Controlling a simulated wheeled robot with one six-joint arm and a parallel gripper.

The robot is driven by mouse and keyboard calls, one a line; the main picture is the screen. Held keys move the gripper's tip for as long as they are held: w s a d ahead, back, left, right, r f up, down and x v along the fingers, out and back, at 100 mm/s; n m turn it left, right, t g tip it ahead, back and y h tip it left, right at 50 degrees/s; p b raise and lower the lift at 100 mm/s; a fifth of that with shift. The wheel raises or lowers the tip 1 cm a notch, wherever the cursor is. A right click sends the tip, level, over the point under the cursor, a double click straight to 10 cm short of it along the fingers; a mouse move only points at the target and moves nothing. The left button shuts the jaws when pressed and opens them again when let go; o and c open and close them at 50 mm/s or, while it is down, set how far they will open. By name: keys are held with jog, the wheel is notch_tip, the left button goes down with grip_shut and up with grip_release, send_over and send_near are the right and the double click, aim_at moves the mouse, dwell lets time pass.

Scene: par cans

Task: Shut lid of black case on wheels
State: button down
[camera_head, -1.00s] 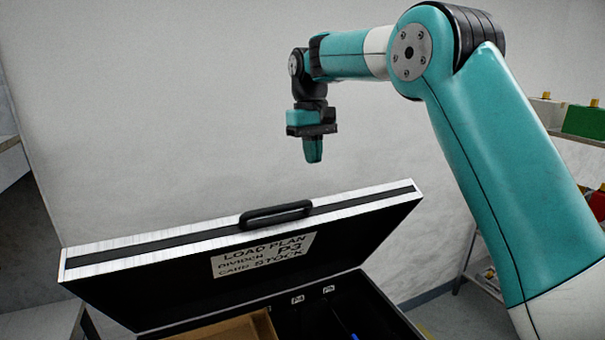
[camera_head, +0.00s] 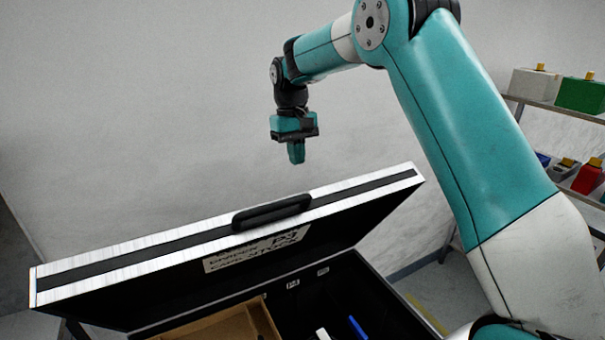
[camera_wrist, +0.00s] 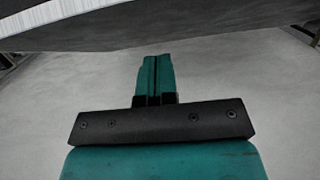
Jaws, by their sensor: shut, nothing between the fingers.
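The black case (camera_head: 345,275) stands open at the bottom of the head view. Its lid (camera_head: 130,257) is raised and leans over the interior, with a silver edge, a black handle (camera_head: 271,212) and a white label inside. My gripper (camera_head: 297,158) is shut and empty. It points down and appears above the lid's edge and handle in the head view, apart from the lid. In the wrist view the closed teal fingers (camera_wrist: 154,75) show in the middle, and the lid (camera_wrist: 150,32) crosses the top. The case's wheels are out of view.
Inside the case are a brown cardboard box (camera_head: 225,328), a blue item (camera_head: 357,327) and a small white item. Shelves (camera_head: 560,108) with colored containers stand at the right. A plain wall is behind the lid.

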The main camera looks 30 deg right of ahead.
jog(key=shift+s+a+f+p, duration=0.1)
jog(key=shift+s+f+p, duration=1.05)
jog(key=shift+s+f, duration=0.9)
jog(key=shift+f, duration=0.1)
